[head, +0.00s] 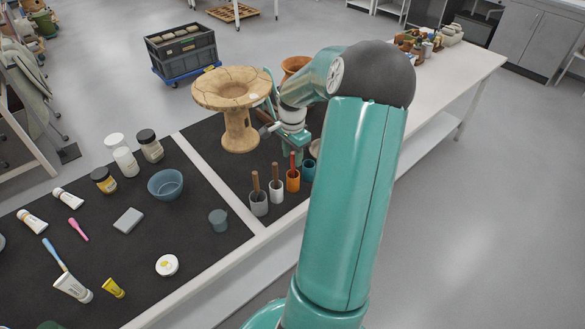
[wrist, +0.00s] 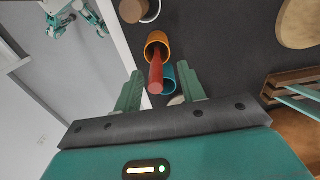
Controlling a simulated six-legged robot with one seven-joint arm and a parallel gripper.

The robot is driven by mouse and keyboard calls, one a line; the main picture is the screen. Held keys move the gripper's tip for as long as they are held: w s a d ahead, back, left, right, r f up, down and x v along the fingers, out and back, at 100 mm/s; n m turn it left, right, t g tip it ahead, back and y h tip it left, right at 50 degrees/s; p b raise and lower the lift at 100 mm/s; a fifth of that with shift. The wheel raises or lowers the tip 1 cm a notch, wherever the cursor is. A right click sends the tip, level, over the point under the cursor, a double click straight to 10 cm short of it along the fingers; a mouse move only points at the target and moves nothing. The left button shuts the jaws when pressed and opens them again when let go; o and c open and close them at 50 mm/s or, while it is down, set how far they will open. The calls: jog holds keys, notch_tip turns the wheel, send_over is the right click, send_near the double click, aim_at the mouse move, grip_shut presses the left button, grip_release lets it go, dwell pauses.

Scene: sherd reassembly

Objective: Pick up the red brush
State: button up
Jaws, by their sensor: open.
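The red brush (head: 293,166) stands handle up in an orange cup (head: 293,182) on the dark mat, just left of my arm. In the wrist view the red handle (wrist: 156,76) points toward the camera and leans out of the orange cup (wrist: 157,42). My gripper (wrist: 160,73) is open, with one green finger on each side of the handle. I cannot tell whether either finger touches it. In the head view my arm hides most of the gripper.
A teal cup (head: 309,171) is close beside the orange one. White (head: 276,194) and grey (head: 258,207) cups with brown-handled tools stand to its left. A large tan spool-shaped vessel (head: 239,130) stands behind.

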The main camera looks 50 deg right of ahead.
aim_at(294, 168)
jog(key=f, duration=0.4)
jog(key=shift+s+f, duration=0.2)
jog(key=shift+s, duration=0.05)
grip_shut()
notch_tip(294, 168, up, 10)
dwell(0.4)
